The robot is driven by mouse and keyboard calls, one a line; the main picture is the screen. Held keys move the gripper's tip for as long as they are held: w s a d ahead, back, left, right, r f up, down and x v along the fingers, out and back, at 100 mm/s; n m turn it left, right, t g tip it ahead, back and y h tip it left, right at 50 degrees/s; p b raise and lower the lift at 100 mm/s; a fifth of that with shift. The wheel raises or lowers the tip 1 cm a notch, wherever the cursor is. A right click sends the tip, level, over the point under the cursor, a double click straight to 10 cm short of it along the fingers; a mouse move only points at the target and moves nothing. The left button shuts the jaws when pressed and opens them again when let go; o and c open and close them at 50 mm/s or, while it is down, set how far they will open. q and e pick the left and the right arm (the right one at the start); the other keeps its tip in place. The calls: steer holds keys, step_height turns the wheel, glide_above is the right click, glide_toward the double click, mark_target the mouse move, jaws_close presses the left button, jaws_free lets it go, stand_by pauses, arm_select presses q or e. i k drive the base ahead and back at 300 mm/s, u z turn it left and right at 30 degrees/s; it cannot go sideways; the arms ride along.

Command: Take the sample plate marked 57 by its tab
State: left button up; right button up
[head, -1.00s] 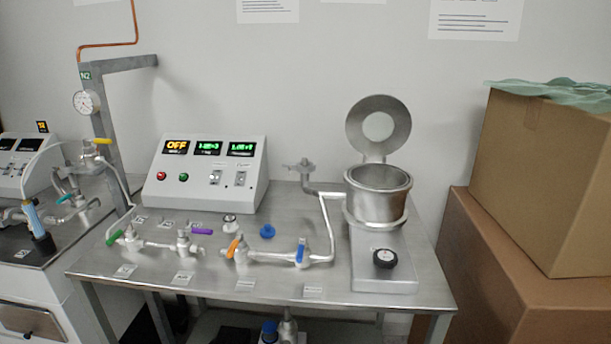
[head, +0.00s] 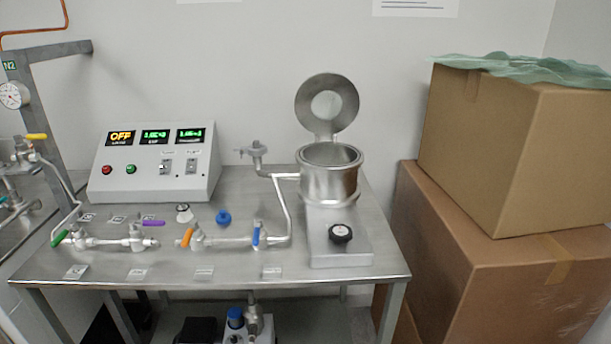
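No sample plate marked 57 and no tab can be made out in the head view. A steel chamber (head: 328,183) stands at the right of a metal table (head: 370,275). Its round lid (head: 305,98), with a window opening in the middle, is swung up. The inside of the chamber is mostly hidden by its front wall. Neither of my grippers is in view.
A control box (head: 150,190) with an OFF display stands at the back left of the table. Pipework with coloured valve handles (head: 187,237) crosses the table's front. Cardboard boxes (head: 510,150) are stacked at the right. A pump (head: 245,325) stands below.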

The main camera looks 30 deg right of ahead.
mark_target(140, 218)
steer(key=u, duration=2.1)
steer(key=i, duration=1.6)
steer(key=z, duration=3.05)
